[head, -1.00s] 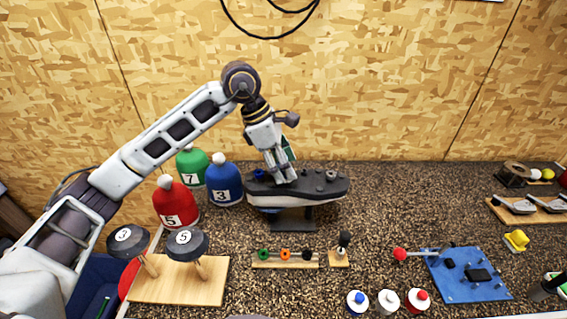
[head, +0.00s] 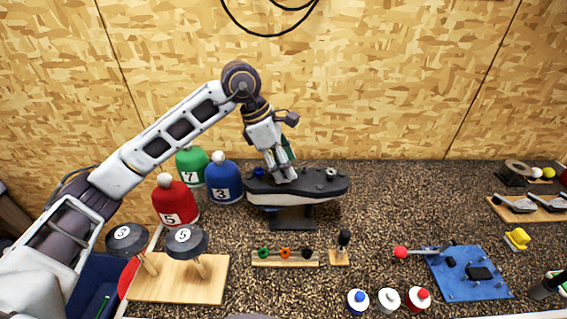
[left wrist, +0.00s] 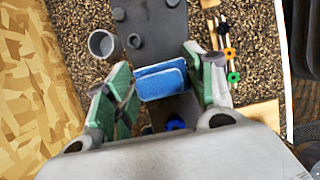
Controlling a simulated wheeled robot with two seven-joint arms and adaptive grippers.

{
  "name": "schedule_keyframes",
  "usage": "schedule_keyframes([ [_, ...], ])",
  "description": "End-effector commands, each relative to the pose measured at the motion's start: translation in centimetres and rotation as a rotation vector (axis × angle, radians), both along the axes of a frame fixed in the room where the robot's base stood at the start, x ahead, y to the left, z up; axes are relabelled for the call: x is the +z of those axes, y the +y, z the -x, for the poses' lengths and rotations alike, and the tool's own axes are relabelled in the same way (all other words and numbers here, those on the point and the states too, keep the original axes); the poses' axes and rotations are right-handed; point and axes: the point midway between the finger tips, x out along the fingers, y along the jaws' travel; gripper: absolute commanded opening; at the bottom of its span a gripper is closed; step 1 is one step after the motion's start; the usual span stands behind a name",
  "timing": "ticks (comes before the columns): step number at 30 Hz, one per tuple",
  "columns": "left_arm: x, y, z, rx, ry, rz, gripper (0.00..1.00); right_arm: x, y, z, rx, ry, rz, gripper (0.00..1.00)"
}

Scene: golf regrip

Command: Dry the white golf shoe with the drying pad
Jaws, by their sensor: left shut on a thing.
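The golf shoe shows as a long dark grey sole (head: 318,188), turned up on a dark stand (head: 292,218) at the back middle. The sole also shows in the left wrist view (left wrist: 146,28). My left gripper (head: 286,178) points down at the middle of the sole. In the left wrist view, its green-padded fingers stand on both sides of a blue pad (left wrist: 160,82), and it is shut on this pad. Whether the pad touches the sole is unclear. My right gripper is out of view.
Red (head: 175,203), blue (head: 224,183) and green (head: 191,165) numbered club covers stand left of the shoe. A wooden rack (head: 284,262) with coloured rings lies in front. A blue board (head: 468,273) lies at right.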

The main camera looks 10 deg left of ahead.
Motion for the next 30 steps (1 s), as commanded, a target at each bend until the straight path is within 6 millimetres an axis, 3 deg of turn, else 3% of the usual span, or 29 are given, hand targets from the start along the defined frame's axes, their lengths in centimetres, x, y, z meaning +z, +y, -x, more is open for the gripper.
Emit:
schedule_keyframes([
  [13,-0.35,0.0,0.0,0.0,0.0,0.0,0.3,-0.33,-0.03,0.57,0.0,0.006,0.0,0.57],
  [30,-0.85,-0.01,0.0,0.0,0.0,0.0,0.3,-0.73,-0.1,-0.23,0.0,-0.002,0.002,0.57],
])
